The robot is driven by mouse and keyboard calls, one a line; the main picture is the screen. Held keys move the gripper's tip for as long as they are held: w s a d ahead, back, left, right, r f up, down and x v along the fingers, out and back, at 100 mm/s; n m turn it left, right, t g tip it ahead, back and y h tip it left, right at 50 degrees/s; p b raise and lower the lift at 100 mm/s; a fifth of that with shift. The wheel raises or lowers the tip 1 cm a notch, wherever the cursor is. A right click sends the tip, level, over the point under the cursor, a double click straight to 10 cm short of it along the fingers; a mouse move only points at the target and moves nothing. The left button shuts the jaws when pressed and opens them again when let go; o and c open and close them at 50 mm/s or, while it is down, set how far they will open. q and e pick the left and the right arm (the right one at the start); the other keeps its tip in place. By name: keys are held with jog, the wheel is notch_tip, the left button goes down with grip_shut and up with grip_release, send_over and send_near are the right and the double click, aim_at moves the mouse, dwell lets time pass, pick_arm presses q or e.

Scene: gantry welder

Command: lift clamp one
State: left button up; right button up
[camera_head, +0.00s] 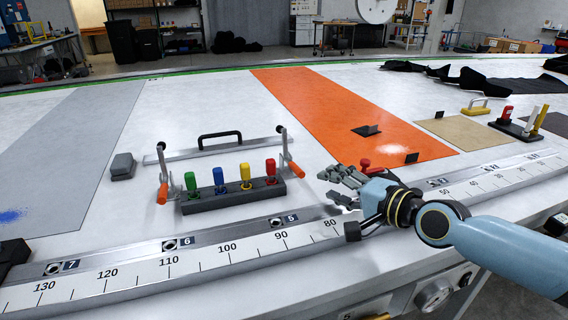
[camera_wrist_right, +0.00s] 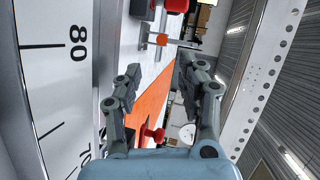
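Two toggle clamps with orange handles stand at the ends of a black block: a left clamp (camera_head: 163,188) and a right clamp (camera_head: 289,158). I cannot tell which is clamp one. My right gripper (camera_head: 337,187) is open and empty, to the right of the right clamp and apart from it, low over the table near the ruler rail. In the right wrist view the open fingers (camera_wrist_right: 158,72) point toward an orange clamp handle (camera_wrist_right: 161,39) on a metal bar. My left gripper is not in view.
The black block (camera_head: 240,197) holds green, blue, yellow and red plugs. A black-handled bar (camera_head: 220,147) lies behind it. A red knob (camera_head: 365,163) is just beyond my right gripper, by the orange sheet (camera_head: 330,105). The numbered ruler rail (camera_head: 200,258) runs along the front.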

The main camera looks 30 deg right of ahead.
aim_at(299, 168)
jog(key=shift+w, duration=0.4)
jog(key=shift+w+a+f, duration=0.1)
jog(key=shift+w, duration=0.25)
jog(key=b+x, duration=0.2)
jog(key=x, duration=0.2)
jog(key=shift+w+f, duration=0.1)
jog(key=shift+w, duration=0.05)
jog(key=b+x, duration=0.1)
jog(key=x, duration=0.3)
jog(key=shift+w+a, duration=0.1)
jog(key=shift+w, duration=0.1)
jog(key=shift+w+f+b, duration=0.1)
jog(key=shift+w+b, duration=0.25)
jog(key=shift+w, duration=0.2)
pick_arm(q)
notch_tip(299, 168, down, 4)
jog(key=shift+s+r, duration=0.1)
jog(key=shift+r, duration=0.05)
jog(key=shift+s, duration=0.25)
pick_arm(e)
grip_shut()
